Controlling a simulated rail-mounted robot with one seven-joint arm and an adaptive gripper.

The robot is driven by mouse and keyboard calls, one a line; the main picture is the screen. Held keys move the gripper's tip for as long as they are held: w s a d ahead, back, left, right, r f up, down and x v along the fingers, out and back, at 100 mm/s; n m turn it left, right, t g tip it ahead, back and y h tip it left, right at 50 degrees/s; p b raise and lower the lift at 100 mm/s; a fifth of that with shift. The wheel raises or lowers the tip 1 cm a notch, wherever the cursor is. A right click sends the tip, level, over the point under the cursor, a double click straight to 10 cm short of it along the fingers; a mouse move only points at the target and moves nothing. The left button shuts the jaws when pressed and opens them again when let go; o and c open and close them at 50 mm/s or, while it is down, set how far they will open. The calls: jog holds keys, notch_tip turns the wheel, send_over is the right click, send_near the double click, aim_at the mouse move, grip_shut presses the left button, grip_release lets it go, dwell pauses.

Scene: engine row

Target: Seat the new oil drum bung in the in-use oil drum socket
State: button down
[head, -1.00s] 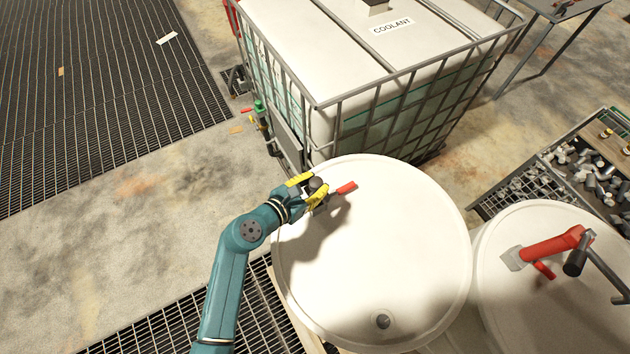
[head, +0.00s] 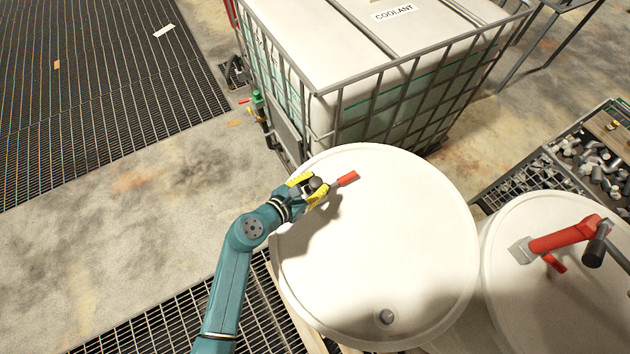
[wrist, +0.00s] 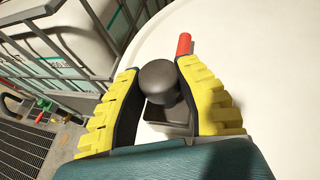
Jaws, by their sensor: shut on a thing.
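My gripper (head: 309,186) is shut on a dark, round-topped bung (wrist: 160,82), which shows as a dark knob (head: 316,183) in the head view. The yellow fingers grip it from both sides, over the upper left part of the lid of a large white drum (head: 375,240). A dark squarish part shows below the knob in the wrist view. I cannot tell whether the bung touches the lid. No open socket shows; the lid under my gripper is hidden.
A red bar (head: 347,179) lies just beyond my gripper. A small grey plug (head: 386,316) sits near the drum's front edge. A second white drum (head: 570,310) at right carries a red-handled fitting (head: 565,237). A caged coolant tank (head: 350,50) stands behind. The lid's middle is clear.

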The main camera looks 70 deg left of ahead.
jog(key=shift+f, duration=0.1)
jog(key=c, duration=0.8)
grip_release()
jog(key=shift+o, duration=0.2)
jog(key=shift+s, duration=0.1)
jog(key=v, duration=1.1)
jog(key=shift+s+d, duration=0.2)
jog(key=shift+s, duration=0.1)
